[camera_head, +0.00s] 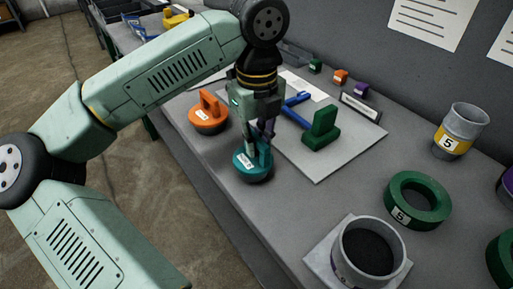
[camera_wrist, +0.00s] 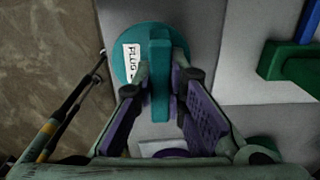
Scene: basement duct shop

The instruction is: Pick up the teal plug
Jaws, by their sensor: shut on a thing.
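The teal plug (camera_head: 250,172) is a round disc with an upright handle and a white label, at the left edge of the pale sheet on the bench. In the wrist view the teal plug (camera_wrist: 139,37) shows from above, its label reading "PLUG" and partly covered. My gripper (camera_head: 261,140) points down over it. In the wrist view my gripper (camera_wrist: 160,88) has its purple finger pads on both sides of the teal handle, shut on it. I cannot tell whether the plug's underside touches the bench.
An orange plug (camera_head: 208,114) stands to the left. A green block with a handle (camera_head: 321,129) and a blue tool (camera_head: 294,114) lie on the sheet (camera_head: 345,150). A green ring (camera_head: 418,198), an open grey cylinder (camera_head: 368,254) and a yellow-banded can (camera_head: 460,131) stand at the right.

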